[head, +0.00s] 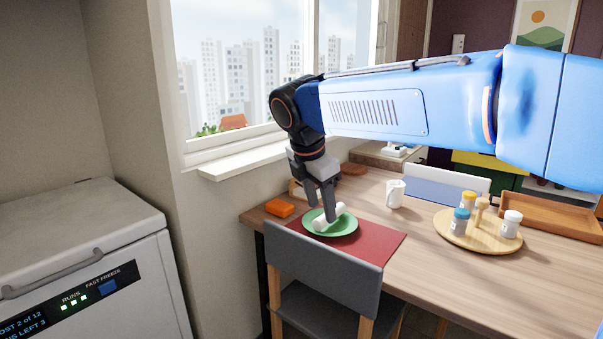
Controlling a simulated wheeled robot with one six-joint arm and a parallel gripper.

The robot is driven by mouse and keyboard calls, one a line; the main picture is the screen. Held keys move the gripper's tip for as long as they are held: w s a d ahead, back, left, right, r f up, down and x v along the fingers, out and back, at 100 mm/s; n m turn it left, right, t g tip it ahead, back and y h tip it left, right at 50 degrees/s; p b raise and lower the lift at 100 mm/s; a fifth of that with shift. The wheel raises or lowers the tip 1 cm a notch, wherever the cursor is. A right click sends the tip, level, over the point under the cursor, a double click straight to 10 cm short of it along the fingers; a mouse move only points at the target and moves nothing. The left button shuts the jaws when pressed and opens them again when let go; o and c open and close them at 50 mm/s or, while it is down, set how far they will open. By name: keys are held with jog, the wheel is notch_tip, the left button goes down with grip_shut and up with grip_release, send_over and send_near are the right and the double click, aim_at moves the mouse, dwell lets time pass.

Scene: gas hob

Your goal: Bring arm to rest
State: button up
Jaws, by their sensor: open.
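My gripper (327,204) points down over the green plate (343,229) at the near left part of the table. It is open. A white roll-shaped item (328,219) lies on the plate, right at my fingertips. I cannot tell whether the fingers touch it. My blue arm reaches in from the right above the table and hides part of the back of the room.
The plate sits on a red placemat (384,243). An orange block (279,208), a white mug (395,194), a round board (458,237) with jars and a wooden tray (563,213) share the table. A grey chair (322,270) stands in front. A freezer (85,255) stands left.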

jog(key=s+d+f+m, duration=0.2)
jog(key=s+d+m, duration=0.4)
jog(key=d, duration=0.5)
jog(key=s+d+f+m+y, duration=0.1)
jog(key=s+d+f+m, duration=0.5)
jog(key=s+m, duration=0.3)
jog(key=s+d+f+m+t+y, duration=0.1)
jog(key=s+d+f+m, duration=0.6)
jog(key=s, duration=0.4)
jog(key=shift+d+f+m, duration=0.3)
jog(key=shift+f+m, duration=0.55)
jog(key=shift+m, duration=0.35)
